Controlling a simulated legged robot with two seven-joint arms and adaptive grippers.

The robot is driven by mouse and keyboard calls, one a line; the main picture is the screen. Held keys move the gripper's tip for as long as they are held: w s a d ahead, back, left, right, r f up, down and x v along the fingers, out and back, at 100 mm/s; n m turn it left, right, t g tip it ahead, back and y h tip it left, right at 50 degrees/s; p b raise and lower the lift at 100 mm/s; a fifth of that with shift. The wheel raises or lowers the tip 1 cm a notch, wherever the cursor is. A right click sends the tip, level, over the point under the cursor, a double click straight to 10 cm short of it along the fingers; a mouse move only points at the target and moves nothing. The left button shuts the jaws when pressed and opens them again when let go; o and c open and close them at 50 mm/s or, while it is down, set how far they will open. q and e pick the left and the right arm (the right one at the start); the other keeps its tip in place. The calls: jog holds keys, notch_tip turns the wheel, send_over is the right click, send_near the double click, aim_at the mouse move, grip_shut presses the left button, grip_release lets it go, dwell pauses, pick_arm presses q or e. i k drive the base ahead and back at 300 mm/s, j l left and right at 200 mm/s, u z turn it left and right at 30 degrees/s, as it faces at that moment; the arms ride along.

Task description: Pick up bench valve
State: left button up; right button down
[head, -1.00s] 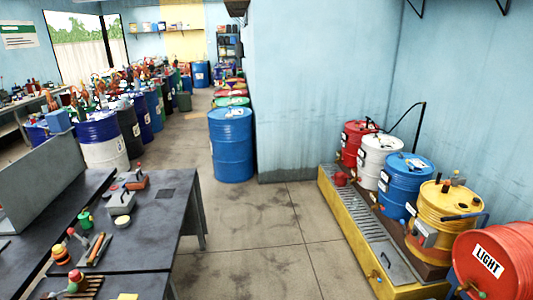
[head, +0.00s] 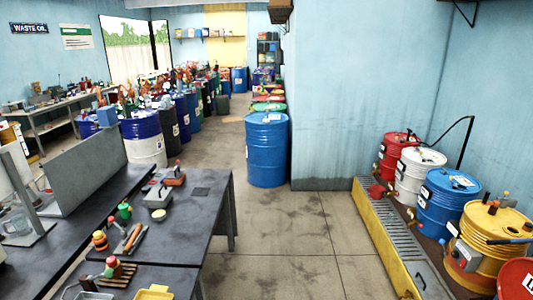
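Several small items stand on the dark workbench (head: 213,208) at the lower left, and I cannot tell for sure which is the bench valve. One is a small red and green fitting (head: 112,266) at a slatted brown block near the front. Behind it are an orange and yellow bottle (head: 100,241) and a small green container (head: 125,211). A grey box (head: 159,196) with a dark red piece behind it sits farther back. Neither gripper shows in the head view.
A blue drum (head: 267,150) stands beyond the bench. Red, white, blue and yellow drums (head: 487,235) stand along a yellow-edged grated platform (head: 378,229) at right. The concrete floor (head: 290,238) between bench and platform is clear. A grey upright panel (head: 80,172) borders the bench.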

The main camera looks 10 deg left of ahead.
aim_at(118, 269)
jog(key=u, duration=1.55)
